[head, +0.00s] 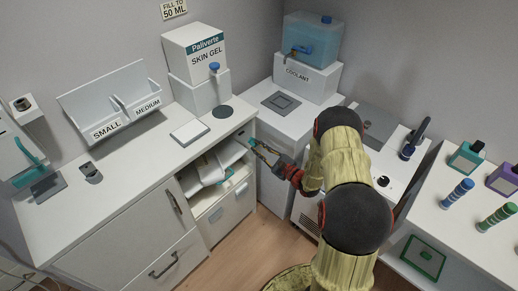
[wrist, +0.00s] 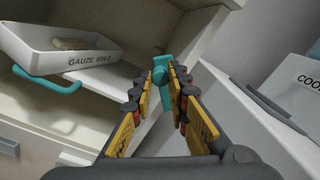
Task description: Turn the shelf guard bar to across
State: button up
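A teal piece, which looks like the grip of the shelf guard bar (wrist: 163,64), shows at the middle of the wrist view, in front of the open shelf. In the head view it is a small teal spot (head: 251,141) at the shelf's upper right corner. My gripper (wrist: 161,84) has its fingertips close together, one on each side of the teal piece, which fills the gap between them. In the head view my gripper (head: 258,147) reaches to that corner from the right. The rest of the bar and its angle are not clear.
Inside the shelf, a white tray marked GAUZE (wrist: 100,62) has a teal handle (wrist: 47,84). The counter (head: 118,160) overhangs the shelf. A coolant cabinet (head: 275,185) stands close on the right. Open floor (head: 238,240) lies in front.

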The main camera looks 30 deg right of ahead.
jog(key=o, duration=0.5)
jog(key=shift+s, duration=0.15)
jog(key=v, duration=1.1)
jog(key=shift+s+d, duration=0.15)
jog(key=shift+s, duration=0.2)
